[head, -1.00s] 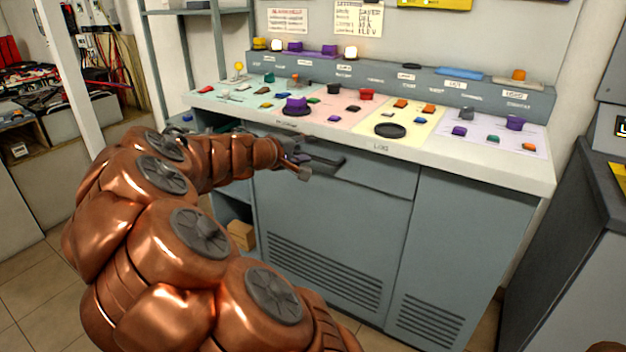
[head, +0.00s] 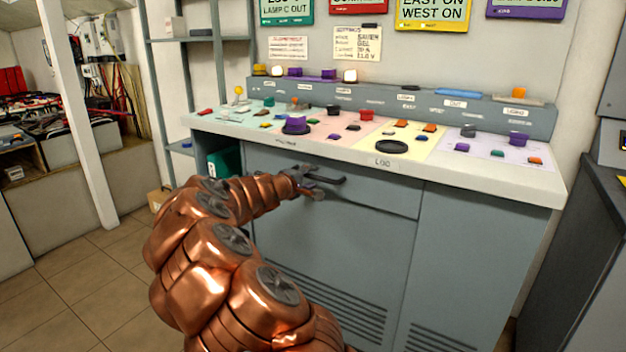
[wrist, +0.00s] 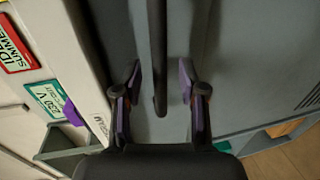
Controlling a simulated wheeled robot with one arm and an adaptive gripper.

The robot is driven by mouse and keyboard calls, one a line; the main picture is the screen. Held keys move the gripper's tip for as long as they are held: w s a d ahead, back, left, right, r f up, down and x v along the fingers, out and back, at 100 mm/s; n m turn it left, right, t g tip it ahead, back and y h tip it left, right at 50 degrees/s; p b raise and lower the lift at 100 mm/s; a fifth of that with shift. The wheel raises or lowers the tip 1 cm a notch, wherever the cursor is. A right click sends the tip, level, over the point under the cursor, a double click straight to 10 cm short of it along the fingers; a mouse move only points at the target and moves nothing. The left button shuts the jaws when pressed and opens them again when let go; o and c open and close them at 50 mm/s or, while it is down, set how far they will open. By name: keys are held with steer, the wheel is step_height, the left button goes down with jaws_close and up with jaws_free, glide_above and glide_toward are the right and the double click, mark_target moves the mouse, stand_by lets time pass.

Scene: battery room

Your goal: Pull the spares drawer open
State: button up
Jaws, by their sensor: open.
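The drawer front (head: 375,192) is a grey panel under the console's worktop and looks shut, flush with the cabinet. Its dark bar handle (head: 330,180) lies across its upper left part. My gripper (head: 312,188) is at the left end of this handle. In the wrist view the handle (wrist: 158,45) runs down the middle and ends between the two fingers. My gripper (wrist: 160,80) is open there, with one purple-padded finger on each side of the bar and a visible gap on both sides. The drawer's name cannot be read.
The console worktop (head: 545,186) overhangs the drawer and carries several coloured knobs and switches. A vented panel (head: 330,285) lies below the drawer. An open shelf bay with a green item (head: 226,162) is to the left. Tiled floor (head: 95,290) is clear at left.

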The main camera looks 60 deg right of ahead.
steer(key=shift+x, duration=0.9)
jaws_close()
